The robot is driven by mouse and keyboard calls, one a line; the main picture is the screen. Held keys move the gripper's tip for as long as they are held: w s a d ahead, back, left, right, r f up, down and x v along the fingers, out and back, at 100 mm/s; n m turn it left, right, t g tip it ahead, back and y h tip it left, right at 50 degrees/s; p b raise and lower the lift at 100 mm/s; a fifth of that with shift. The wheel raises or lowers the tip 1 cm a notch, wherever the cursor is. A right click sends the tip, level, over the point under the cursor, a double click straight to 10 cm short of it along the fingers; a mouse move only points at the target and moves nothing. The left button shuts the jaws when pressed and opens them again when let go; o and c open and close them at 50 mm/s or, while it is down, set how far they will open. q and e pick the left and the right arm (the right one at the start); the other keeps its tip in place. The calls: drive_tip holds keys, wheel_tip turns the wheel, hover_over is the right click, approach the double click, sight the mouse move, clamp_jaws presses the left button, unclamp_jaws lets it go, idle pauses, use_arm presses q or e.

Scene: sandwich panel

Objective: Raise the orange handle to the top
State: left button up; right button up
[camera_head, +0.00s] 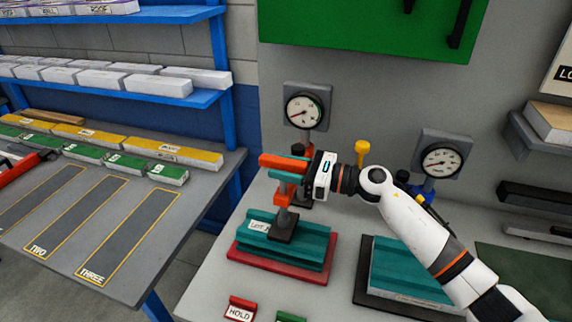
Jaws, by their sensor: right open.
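The orange handle (283,193) stands above a dark grey block on a teal ribbed panel (312,240). An orange bar also runs level across its top. My right gripper (287,174) comes in from the right at the handle's upper part, with its fingers pointing left. It is open. The handle and the fingers overlap in the picture, so I cannot tell whether the fingers are around the handle or beside it, or touching it. My left gripper is not in view.
A red base (240,256) carries the teal panel. A second teal panel (405,272) lies to the right, under my right arm. Two gauges (304,111) (441,162) and a yellow knob (362,148) stand behind. A grey table (60,262) with labelled bars is at left.

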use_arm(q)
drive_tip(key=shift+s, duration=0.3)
use_arm(e)
drive_tip(key=shift+c, duration=0.4)
clamp_jaws()
drive_tip(key=shift+r+p, duration=0.75)
drive_tip(key=shift+r, duration=1.65)
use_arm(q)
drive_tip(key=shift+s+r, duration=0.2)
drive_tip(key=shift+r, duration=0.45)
use_arm(e)
drive_tip(key=shift+r, duration=0.1)
drive_tip(key=shift+o, duration=0.3)
unclamp_jaws()
